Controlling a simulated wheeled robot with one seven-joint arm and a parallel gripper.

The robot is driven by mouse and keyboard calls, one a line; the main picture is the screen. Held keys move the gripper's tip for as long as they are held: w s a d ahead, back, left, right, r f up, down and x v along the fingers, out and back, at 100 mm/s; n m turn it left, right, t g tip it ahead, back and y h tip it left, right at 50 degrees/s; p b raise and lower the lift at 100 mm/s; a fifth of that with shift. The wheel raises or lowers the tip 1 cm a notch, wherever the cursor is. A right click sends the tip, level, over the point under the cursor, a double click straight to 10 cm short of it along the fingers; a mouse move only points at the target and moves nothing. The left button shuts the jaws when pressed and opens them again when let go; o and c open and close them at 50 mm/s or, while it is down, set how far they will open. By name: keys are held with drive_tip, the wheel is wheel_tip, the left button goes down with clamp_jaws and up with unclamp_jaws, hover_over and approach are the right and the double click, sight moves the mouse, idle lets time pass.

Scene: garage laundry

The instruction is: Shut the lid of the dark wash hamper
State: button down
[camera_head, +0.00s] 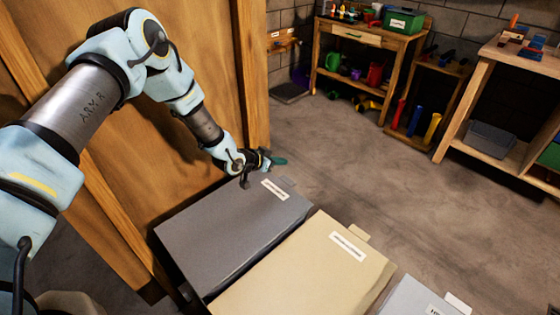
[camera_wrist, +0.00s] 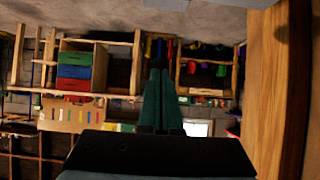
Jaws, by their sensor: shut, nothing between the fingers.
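The dark grey hamper (camera_head: 232,232) stands at the lower middle in the head view, beside the wooden wall. Its lid lies flat and looks shut, with a white label and a small tab at the far edge. My gripper (camera_head: 277,160) is just beyond the far left corner of this lid in the head view, apart from the label. It looks a little above the lid's height, but I cannot tell whether it touches. In the wrist view the green fingers (camera_wrist: 158,75) are together and hold nothing. The hamper is not in the wrist view.
A beige hamper (camera_head: 305,270) and a light grey hamper (camera_head: 415,298) stand to the right, with flat lids. A wooden panel (camera_head: 200,60) rises close on the left. A wooden workbench (camera_head: 370,40) and shelves (camera_head: 490,95) stand far back. The concrete floor (camera_head: 340,150) between is clear.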

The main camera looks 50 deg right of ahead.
sight(288, 180)
drive_tip(key=f+b, duration=0.3)
drive_tip(key=d+f+b, duration=0.1)
drive_tip(key=f+b, duration=0.6)
drive_tip(key=shift+d+f, duration=0.1)
drive_tip(key=shift+d, duration=0.3)
drive_tip(key=shift+s+a+f, duration=0.1)
drive_tip(key=shift+f, duration=0.05)
